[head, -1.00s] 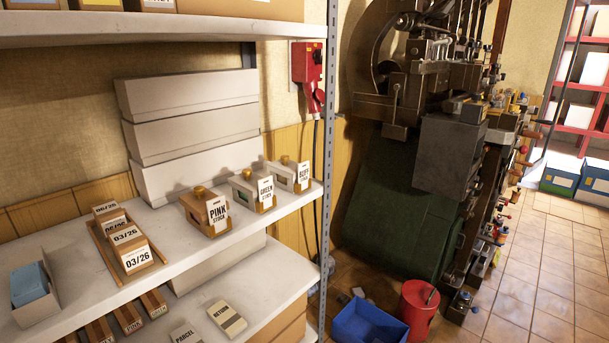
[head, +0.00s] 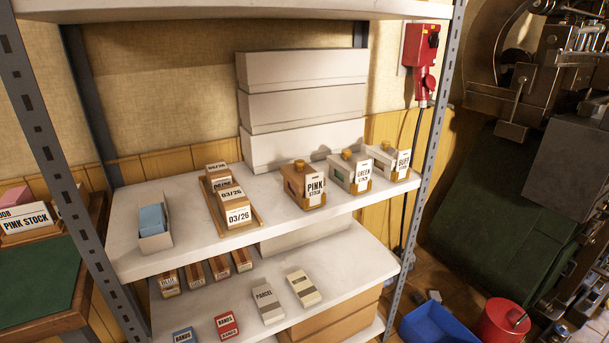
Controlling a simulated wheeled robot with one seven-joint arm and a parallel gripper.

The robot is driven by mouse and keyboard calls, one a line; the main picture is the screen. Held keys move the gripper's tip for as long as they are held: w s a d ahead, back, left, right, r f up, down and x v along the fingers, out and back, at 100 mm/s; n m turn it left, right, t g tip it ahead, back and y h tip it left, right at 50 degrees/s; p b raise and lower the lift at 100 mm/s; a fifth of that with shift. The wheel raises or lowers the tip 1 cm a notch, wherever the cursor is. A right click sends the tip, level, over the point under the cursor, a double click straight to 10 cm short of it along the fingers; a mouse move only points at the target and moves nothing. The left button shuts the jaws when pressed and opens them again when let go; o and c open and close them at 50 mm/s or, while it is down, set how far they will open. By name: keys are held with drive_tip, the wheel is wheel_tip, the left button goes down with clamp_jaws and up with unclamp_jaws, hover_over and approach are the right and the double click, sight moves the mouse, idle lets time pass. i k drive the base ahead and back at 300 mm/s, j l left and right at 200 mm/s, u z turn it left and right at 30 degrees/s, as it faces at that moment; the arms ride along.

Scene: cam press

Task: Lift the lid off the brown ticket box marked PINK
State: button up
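The brown ticket box marked PINK STOCK (head: 304,188) stands on the middle shelf, right of centre in the head view. Its lid (head: 298,171) is on top and carries a brass-coloured knob (head: 298,163). The white label faces the front. Just right of it stand two paler boxes of the same kind, GREEN STOCK (head: 351,175) and BUFF STOCK (head: 390,164), each with a knob on top. My gripper is not in view.
A wooden tray of 03/26 boxes (head: 257,222) and a box with blue contents (head: 154,228) stand left on the same shelf (head: 190,255). Long boxes (head: 300,108) are stacked behind. Steel posts (head: 428,160) flank the shelf; its front edge before the PINK box is clear.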

sight(295, 173)
drive_tip(key=u, duration=0.3)
drive_tip(key=k, duration=0.45)
drive_tip(key=i+j+z, duration=0.25)
drive_tip(key=i+j, duration=0.4)
drive_tip(key=i, duration=0.2)
drive_tip(key=i+j+z, duration=0.25)
drive_tip(key=i+j, duration=0.55)
